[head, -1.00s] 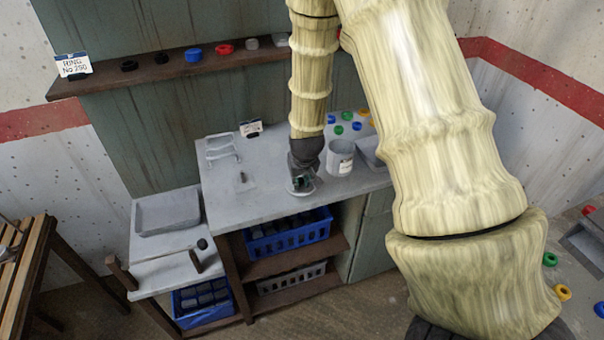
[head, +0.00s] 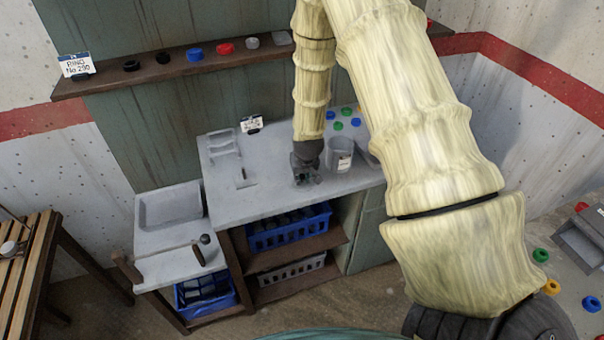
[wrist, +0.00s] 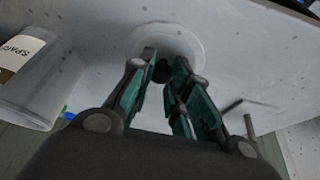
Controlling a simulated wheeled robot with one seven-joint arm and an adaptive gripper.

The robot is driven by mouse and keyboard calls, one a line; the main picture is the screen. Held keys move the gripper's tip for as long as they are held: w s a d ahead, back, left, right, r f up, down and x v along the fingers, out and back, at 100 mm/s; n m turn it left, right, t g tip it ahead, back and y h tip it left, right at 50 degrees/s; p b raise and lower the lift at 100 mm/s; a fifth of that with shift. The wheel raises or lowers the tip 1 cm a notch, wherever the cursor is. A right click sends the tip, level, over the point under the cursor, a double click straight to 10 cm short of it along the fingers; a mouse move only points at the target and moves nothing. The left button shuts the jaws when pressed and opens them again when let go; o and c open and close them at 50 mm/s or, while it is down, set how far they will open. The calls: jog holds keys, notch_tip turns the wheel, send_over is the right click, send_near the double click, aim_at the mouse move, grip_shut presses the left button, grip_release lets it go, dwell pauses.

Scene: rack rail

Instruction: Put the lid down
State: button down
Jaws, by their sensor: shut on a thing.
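My gripper (head: 306,177) is over the grey worktop, left of the grey jar. In the wrist view its green-padded fingers (wrist: 163,82) are shut on the dark knob (wrist: 162,71) of a pale round lid (wrist: 172,38). The lid's disc shows beyond the fingertips, close to the worktop. I cannot tell whether it touches the surface. In the head view my gripper mostly hides the lid. The grey jar (head: 339,158) stands upright to the right with its top open; its labelled side also shows in the wrist view (wrist: 30,80).
The worktop (head: 262,193) is bare left of my gripper, up to a small upright peg (head: 243,174) and a grey rack (head: 224,146). Several coloured rings lie behind the jar. A grey tray (head: 170,207) stands on the lower bench at left. Blue crates (head: 290,238) sit below.

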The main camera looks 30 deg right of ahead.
jog(key=c, duration=1.3)
grip_release()
jog(key=shift+f, duration=0.1)
jog(key=shift+c, duration=0.2)
jog(key=shift+b+v, duration=1.7)
jog(key=shift+v, duration=4.3)
jog(key=s+a+f+n+g, duration=0.1)
jog(key=s+a+f, duration=0.3)
jog(key=s+f, duration=0.4)
jog(key=s+a+f+n+g, duration=0.1)
jog(key=s+a+f, duration=0.45)
jog(key=f, duration=0.55)
jog(key=s+a+f, duration=0.3)
jog(key=s, duration=0.4)
jog(key=s+a+f+n+g+y, duration=0.1)
jog(key=s+a+f, duration=0.1)
jog(key=s+f, duration=0.2)
jog(key=s+a+f+g, duration=0.1)
jog(key=s+a+f, duration=0.2)
jog(key=s, duration=0.7)
jog(key=shift+a+f+y, duration=0.2)
jog(key=shift+a+y, duration=0.15)
jog(key=shift+y, duration=0.05)
